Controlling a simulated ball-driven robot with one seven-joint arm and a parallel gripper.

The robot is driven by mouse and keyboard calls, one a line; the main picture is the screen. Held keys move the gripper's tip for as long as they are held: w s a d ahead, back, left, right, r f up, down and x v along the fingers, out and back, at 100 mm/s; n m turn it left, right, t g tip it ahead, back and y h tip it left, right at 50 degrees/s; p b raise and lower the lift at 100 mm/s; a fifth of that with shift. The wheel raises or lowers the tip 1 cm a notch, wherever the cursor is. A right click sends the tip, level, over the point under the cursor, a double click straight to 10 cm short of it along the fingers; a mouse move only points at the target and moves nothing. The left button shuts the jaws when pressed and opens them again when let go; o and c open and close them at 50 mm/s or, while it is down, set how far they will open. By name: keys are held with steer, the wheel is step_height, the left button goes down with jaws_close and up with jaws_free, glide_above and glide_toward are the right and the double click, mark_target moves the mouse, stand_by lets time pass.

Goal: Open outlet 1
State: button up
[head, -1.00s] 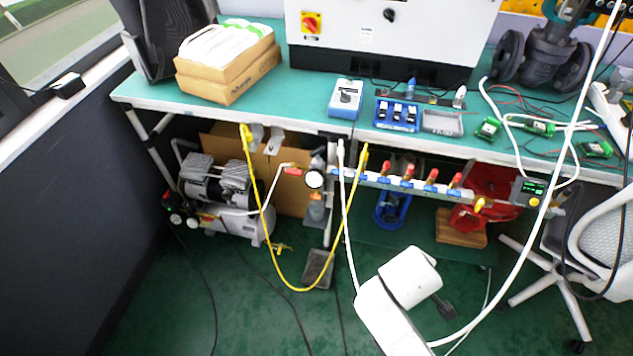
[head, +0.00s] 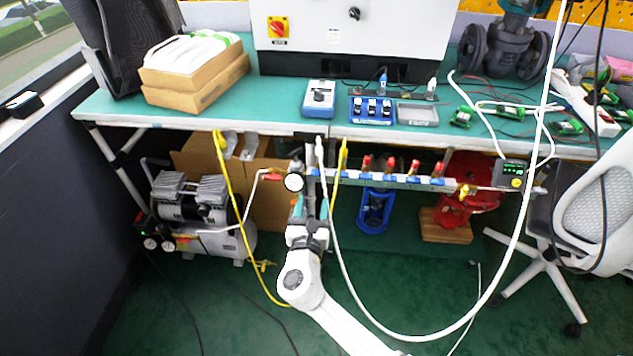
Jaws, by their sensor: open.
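The outlet manifold (head: 345,176) is a silver bar with blue fittings below the bench's front edge. Several red valve handles stand up along it: the leftmost (head: 367,161), then others to its right (head: 391,164), (head: 414,167), (head: 438,171). No outlet number is readable, so I cannot tell which is outlet 1. My gripper (head: 311,203) is open below the manifold's left end, close to the round pressure gauge (head: 294,182) and left of the red handles. Its fingertips are small and partly merge with the fittings behind, so contact cannot be told.
A yellow hose (head: 228,190) and a white hose (head: 345,290) hang beside my arm. The bench (head: 270,105) overhangs the manifold. A compressor (head: 190,215) stands at left, an office chair (head: 590,210) at right. A small display unit (head: 512,173) is at the manifold's right end.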

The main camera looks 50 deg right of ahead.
mark_target(318, 175)
steer(key=x, duration=0.8)
steer(key=shift+w+d+b, duration=0.25)
steer(key=shift+d+b, duration=0.1)
steer(key=shift+b, duration=0.05)
steer(key=c, duration=0.8)
